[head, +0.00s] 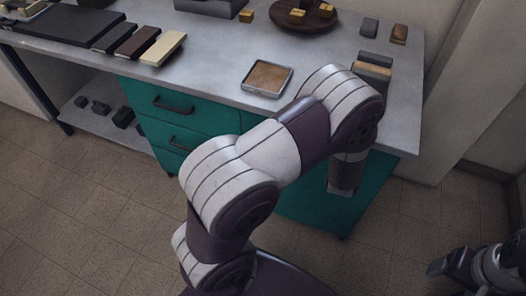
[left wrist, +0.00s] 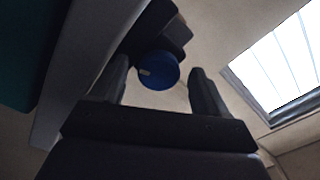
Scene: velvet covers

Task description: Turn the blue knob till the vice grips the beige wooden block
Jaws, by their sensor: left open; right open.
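The beige wooden block (head: 373,70) sits in the grey vice (head: 376,58) near the bench's right end, partly hidden by my left arm. In the left wrist view the round blue knob (left wrist: 160,75), with a small pale mark at its left, lies between the fingertips of my left gripper (left wrist: 159,70). The fingers are open, with a visible gap on each side of the knob. The dark vice body (left wrist: 172,35) shows behind the knob. In the head view the knob and left fingertips are hidden. My right gripper (head: 440,265) is open and empty, low at the right, away from the bench.
The grey bench (head: 215,65) has teal drawers (head: 180,115) below. A tray with a brown inset (head: 267,77) lies left of the vice. Two small blocks (head: 398,34) lie behind it. A round dark board (head: 302,15) and several bars (head: 162,49) stand farther left.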

